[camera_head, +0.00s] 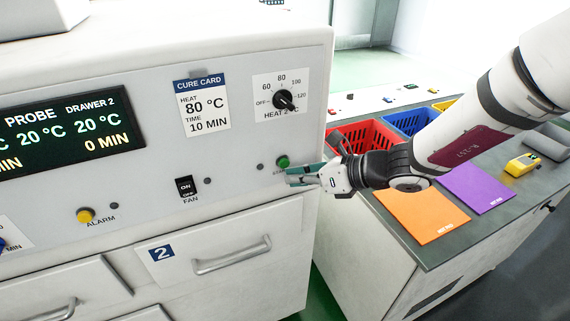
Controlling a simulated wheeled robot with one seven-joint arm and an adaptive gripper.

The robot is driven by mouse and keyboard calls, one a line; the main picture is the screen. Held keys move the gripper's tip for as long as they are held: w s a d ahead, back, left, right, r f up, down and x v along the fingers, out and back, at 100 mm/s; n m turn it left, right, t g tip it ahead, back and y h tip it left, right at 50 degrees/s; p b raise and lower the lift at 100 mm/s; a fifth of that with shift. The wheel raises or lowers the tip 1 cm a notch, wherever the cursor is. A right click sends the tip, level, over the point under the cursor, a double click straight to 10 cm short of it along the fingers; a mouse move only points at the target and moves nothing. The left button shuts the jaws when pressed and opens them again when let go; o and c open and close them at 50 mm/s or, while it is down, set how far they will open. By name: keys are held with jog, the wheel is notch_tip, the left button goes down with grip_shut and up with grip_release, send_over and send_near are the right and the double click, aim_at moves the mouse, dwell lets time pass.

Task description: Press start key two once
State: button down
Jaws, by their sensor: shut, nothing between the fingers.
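A green start key (283,161) sits on the right part of the oven's front panel, above drawer 2 (205,245). Its label is mostly covered by my gripper. My gripper (290,176) is shut and empty, with its teal fingertips just below and right of the green key. I cannot tell whether the fingertips touch the panel or the key. The display (68,131) reads 20 °C for drawer 2 and 0 MIN. The heat 2 knob (284,100) points toward the lower right, near 120.
A fan switch (186,188) and a yellow alarm button (86,216) are on the same panel. A cure card (202,104) reads 80 °C, 10 MIN. At right, a bench holds an orange mat (421,214), a purple mat (477,188) and a red crate (357,139).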

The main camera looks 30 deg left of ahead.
jog(key=shift+w+a, duration=0.1)
jog(key=shift+w+a, duration=0.2)
jog(key=shift+w+a, duration=0.3)
jog(key=shift+a, duration=0.05)
dwell(0.9)
dwell(0.4)
jog(key=shift+s+d+p, duration=0.5)
jog(key=shift+s+d, duration=0.1)
jog(key=shift+d, duration=0.05)
jog(key=shift+d, duration=0.1)
jog(key=shift+s+d+p, duration=1.4)
jog(key=shift+s+d, duration=0.2)
jog(key=shift+d, duration=0.25)
